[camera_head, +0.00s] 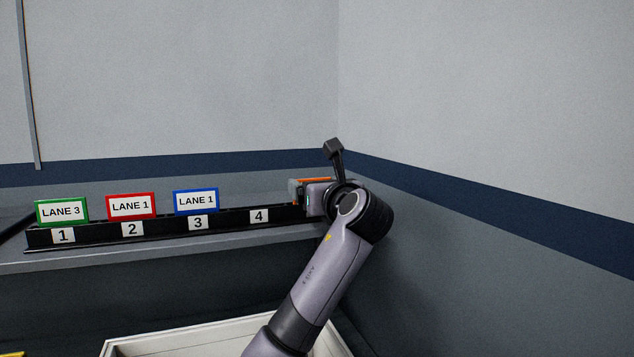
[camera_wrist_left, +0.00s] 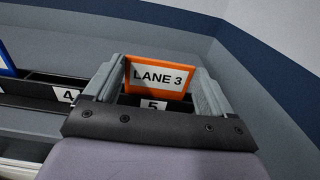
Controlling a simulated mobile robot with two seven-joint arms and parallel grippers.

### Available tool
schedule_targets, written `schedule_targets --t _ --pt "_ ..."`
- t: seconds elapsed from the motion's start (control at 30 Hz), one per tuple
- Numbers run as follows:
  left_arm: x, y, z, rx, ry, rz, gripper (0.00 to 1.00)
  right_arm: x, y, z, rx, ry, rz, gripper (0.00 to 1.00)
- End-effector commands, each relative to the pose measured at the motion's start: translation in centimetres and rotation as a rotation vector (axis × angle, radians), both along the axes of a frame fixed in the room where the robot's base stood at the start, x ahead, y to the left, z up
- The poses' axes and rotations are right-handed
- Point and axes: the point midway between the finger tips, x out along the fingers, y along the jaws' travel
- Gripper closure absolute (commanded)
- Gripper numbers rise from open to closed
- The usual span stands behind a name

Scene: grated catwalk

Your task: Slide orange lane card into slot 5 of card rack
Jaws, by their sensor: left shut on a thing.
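The orange lane card (camera_wrist_left: 158,76), marked LANE 3, stands upright between the fingers of my left gripper (camera_wrist_left: 160,80), which is shut on its side edges. In the head view only a strip of the orange card (camera_head: 315,180) shows above my left gripper (camera_head: 299,190). The card is at the slot 5 label (camera_wrist_left: 153,105) of the black card rack (camera_head: 96,236). Its lower edge is close to the rack's front wall; I cannot tell how deep it sits. Slot 4 (camera_head: 259,216) is empty. My right gripper is out of view.
A green card (camera_head: 61,212) stands in slot 1, a red card (camera_head: 131,206) in slot 2 and a blue card (camera_head: 195,202) in slot 3. The rack rests on a grey shelf (camera_head: 170,257). A wall (camera_head: 480,220) is close on the right. A pale tray (camera_head: 220,332) is below.

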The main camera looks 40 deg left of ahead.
Motion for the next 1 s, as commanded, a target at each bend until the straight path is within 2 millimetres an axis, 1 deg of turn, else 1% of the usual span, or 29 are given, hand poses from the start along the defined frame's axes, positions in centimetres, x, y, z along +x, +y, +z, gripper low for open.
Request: schedule_targets --t 0.4,0.43,0.47,0.5,0.83,1.0 --pt "0.0 0.0 -0.1 0.000 -0.001 0.000 0.45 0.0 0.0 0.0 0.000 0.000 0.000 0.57" --pt "0.0 0.0 -0.1 0.000 -0.001 0.000 0.13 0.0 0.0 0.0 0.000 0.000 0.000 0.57" --pt "0.0 0.0 -0.1 0.000 -0.001 0.000 0.03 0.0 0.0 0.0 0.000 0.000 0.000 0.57" --pt "0.0 0.0 -0.1 0.000 -0.001 0.000 0.00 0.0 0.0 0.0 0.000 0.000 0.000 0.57" --pt "0.0 0.0 0.0 0.000 -0.001 0.000 0.00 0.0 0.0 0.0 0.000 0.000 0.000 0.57" --pt "0.0 0.0 0.9 0.001 -0.003 0.000 0.00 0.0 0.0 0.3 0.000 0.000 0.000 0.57"
